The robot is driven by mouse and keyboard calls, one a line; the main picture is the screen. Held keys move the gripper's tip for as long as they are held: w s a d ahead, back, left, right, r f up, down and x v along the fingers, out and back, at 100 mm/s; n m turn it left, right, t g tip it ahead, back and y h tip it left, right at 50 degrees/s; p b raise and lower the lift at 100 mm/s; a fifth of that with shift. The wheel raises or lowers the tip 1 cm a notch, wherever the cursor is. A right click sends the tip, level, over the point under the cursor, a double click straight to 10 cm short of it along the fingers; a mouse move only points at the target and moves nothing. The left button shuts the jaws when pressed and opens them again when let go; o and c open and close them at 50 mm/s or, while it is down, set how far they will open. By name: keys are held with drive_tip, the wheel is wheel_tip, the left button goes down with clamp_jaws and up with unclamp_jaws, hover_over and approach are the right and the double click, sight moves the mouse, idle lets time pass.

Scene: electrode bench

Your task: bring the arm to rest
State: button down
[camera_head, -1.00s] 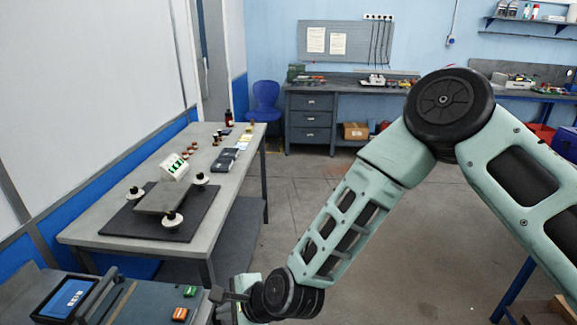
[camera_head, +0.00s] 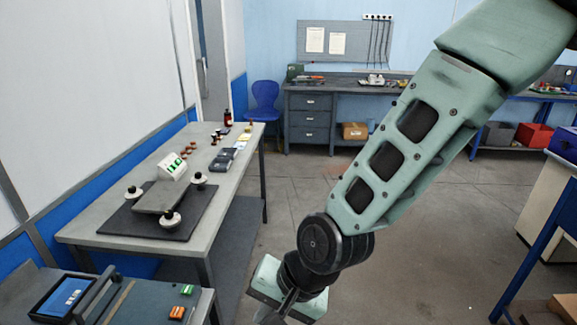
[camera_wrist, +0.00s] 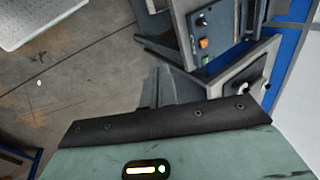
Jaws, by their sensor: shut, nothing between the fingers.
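My gripper (camera_head: 284,307) is low in the head view, right of my console with the screen and buttons, at the bottom edge of the picture. In the wrist view its dark fingers (camera_wrist: 172,88) are together beyond the green housing, with nothing between them. My arm comes down from the upper right to the wrist. The gripper hangs over open floor and touches nothing that I can see.
A grey bench (camera_head: 235,150) stands at left with a dark mat (camera_head: 120,222), a grey plate, white-based knobs and small bottles. A workbench (camera_head: 310,118) and a blue chair (camera_head: 263,100) are at the back. The middle floor is clear.

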drive_tip(key=s+d+r+n+h, duration=0.1)
drive_tip(key=s+d+r+n, duration=0.2)
drive_tip(key=d, duration=0.3)
drive_tip(key=s+d+r+n+h, duration=0.2)
drive_tip(key=s+d+r+n, duration=0.1)
drive_tip(key=d, duration=0.3)
drive_tip(key=s+d+r+n+g+h, duration=0.1)
drive_tip(key=s+d+r+n+h, duration=0.1)
drive_tip(key=s+d+r+n, duration=0.2)
drive_tip(key=shift+s+d, duration=0.3)
drive_tip(key=shift+d, duration=0.65)
drive_tip(key=shift+r, duration=0.1)
